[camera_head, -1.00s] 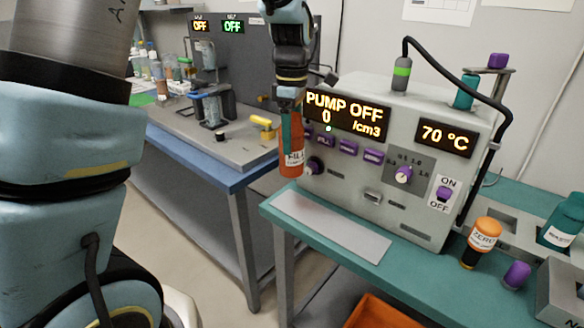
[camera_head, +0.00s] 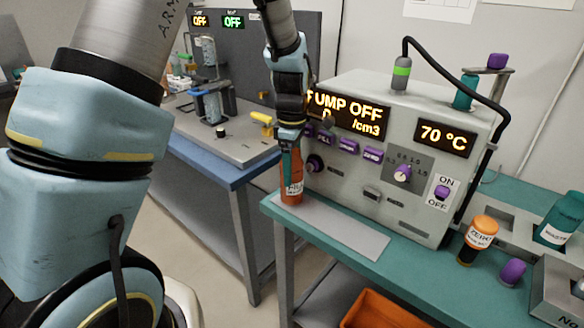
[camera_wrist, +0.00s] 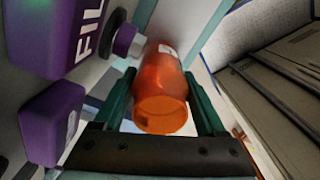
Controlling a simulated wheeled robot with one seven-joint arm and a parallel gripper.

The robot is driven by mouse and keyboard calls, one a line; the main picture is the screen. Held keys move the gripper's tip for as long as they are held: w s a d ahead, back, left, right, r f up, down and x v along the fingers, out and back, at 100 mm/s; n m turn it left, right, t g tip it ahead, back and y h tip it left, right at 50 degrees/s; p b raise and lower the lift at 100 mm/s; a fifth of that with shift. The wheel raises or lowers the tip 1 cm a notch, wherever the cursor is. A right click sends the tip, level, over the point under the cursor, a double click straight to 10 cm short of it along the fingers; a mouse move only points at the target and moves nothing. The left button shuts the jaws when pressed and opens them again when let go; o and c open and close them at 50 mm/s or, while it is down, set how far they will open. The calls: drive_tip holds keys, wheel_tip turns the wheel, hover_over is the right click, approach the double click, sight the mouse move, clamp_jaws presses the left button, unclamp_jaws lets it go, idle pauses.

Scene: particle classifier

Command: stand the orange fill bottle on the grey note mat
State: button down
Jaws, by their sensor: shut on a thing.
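The orange fill bottle (camera_head: 291,186), with a white label, is upright at the left end of the grey note mat (camera_head: 335,230) in the head view. My gripper (camera_head: 290,152) is shut on its upper part from above. The bottle's base overlaps the mat's far left end in the picture; I cannot tell whether it touches the mat. In the wrist view the orange bottle (camera_wrist: 162,100) lies between the two dark green fingers, close to the purple FILL button (camera_wrist: 65,35).
The pump machine (camera_head: 400,125) stands right behind the mat, with purple knobs near the bottle. An orange ZERO bottle (camera_head: 478,240) and a purple-capped item (camera_head: 512,272) stand to the right on the teal bench. An orange bin (camera_head: 380,310) sits below. The mat is otherwise bare.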

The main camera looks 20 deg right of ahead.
drive_tip(key=shift+c, duration=1.1)
unclamp_jaws()
drive_tip(key=shift+f, duration=0.1)
wheel_tip(320, 180, up, 12)
drive_tip(key=shift+r+b, duration=0.15)
drive_tip(key=shift+b, duration=0.6)
drive_tip(key=s+a+f+m, duration=0.1)
drive_tip(key=a+m, duration=0.3)
drive_tip(key=a, duration=0.5)
drive_tip(key=s+a+f+m+t, duration=0.1)
drive_tip(key=s+a+f+m, duration=0.1)
drive_tip(key=a, duration=0.8)
drive_tip(key=s+a+f+m, duration=0.2)
drive_tip(key=a+m, duration=0.3)
drive_tip(key=a, duration=0.5)
drive_tip(key=shift+s+a+f+m+t, duration=0.15)
drive_tip(key=shift+a+f+m+t, duration=0.15)
drive_tip(key=shift+f, duration=0.35)
